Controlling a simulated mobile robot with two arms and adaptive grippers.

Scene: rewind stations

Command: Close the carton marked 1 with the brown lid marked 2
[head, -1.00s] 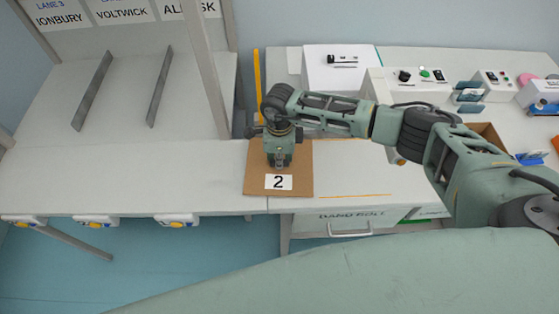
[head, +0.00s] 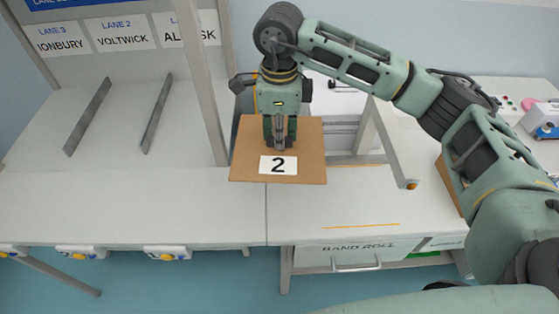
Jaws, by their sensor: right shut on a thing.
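The brown lid (head: 250,165), a flat square board with a white label reading 2, is held up above the table. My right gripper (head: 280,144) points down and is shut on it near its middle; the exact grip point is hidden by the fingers. A brown cardboard edge (head: 447,186) shows at the right, mostly behind my right arm. It may be the carton, but no mark 1 is visible. My left gripper is not in view.
The white table (head: 130,205) is clear at the front left. Grey rails (head: 88,117) and lane signs stand at the back left. A grey post (head: 200,80) rises beside the lid. A drawer marked BAND ROLL (head: 358,257) is below the table. White devices (head: 540,118) stand at the right.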

